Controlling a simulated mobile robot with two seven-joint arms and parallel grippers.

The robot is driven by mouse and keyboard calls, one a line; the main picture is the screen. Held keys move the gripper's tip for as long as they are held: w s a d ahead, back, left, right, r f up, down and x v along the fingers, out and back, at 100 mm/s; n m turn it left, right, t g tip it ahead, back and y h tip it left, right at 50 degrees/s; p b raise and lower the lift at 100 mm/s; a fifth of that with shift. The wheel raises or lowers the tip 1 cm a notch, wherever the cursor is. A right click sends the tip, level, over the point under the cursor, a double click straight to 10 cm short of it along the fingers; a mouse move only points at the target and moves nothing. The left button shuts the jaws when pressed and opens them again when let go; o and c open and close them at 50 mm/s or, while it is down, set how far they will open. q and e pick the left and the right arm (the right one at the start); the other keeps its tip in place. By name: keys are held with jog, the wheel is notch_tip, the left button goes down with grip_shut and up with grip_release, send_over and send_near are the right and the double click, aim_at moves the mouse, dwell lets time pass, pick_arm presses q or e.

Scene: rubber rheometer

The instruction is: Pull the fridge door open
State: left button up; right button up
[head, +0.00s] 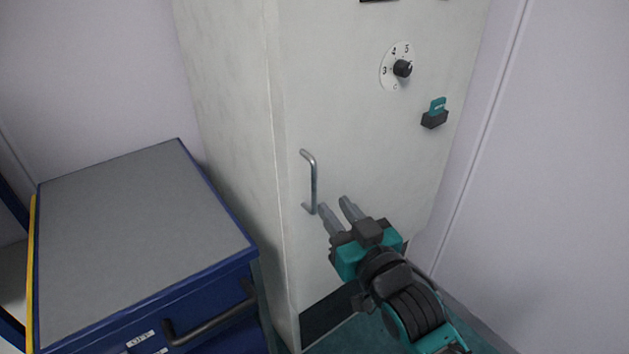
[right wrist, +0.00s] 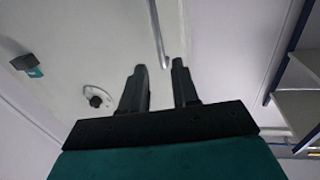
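The fridge is a tall off-white cabinet with its door (head: 350,130) shut. A metal bar handle (head: 313,182) stands upright on the left part of the door. My right gripper (head: 336,207) is just right of the handle's lower end, with its two fingers apart and nothing between them. In the right wrist view the open fingers (right wrist: 160,75) point toward the handle (right wrist: 158,35), which shows just beyond the fingertips. The fingers do not appear closed around it. My left gripper is not in view.
A blue cabinet (head: 208,295) with a grey top (head: 135,225) stands left of the fridge. Its dark bar handle (head: 210,318) sticks out in front. The door carries a dial (head: 402,68) and a teal latch (head: 435,113). A wall (head: 550,170) is close on the right.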

aim_at(315, 182)
jog(key=x, duration=0.9)
jog(key=shift+w+a, duration=0.15)
jog(key=shift+w, duration=0.2)
grip_shut()
